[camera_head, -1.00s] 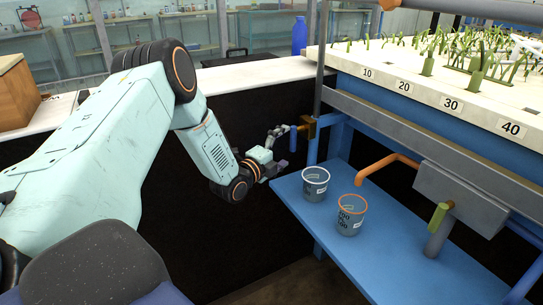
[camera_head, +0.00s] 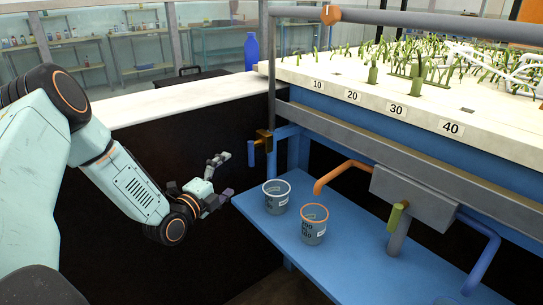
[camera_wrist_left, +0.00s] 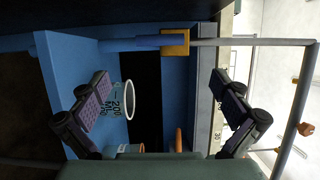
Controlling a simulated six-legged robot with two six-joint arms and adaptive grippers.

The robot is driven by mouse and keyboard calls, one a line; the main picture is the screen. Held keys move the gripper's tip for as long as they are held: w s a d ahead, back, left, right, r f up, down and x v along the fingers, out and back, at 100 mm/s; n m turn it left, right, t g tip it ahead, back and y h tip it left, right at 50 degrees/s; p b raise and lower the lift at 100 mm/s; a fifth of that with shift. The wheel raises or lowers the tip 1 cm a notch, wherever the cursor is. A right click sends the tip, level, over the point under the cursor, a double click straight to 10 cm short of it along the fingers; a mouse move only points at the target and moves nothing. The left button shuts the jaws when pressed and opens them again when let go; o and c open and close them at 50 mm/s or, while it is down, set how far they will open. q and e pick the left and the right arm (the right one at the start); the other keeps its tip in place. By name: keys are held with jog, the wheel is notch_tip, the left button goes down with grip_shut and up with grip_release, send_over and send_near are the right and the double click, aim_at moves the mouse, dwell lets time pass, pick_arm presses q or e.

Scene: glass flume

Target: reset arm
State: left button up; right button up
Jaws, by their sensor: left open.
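My left gripper (camera_head: 225,178) is open and empty in the head view. It is left of the blue shelf and apart from the beakers. In the left wrist view its two fingers (camera_wrist_left: 165,108) are spread wide, with nothing between the pads. A white-rimmed beaker (camera_head: 276,198) stands upright on the blue shelf (camera_head: 345,262). It also shows in the left wrist view (camera_wrist_left: 128,100), beyond the left finger. An orange-rimmed beaker (camera_head: 313,225) stands to its right. My right gripper is not in view.
A blue valve handle on a brass fitting (camera_head: 263,141) sits above the shelf, near my left gripper. An orange pipe (camera_head: 343,172) and a grey box (camera_head: 413,194) hang over the shelf. The flume bed (camera_head: 420,95) with green plants and number labels is behind. A blue bottle (camera_head: 251,52) stands on the white ledge.

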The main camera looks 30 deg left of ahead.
aim_at(251, 156)
pick_arm(q)
jog(key=shift+w, duration=6)
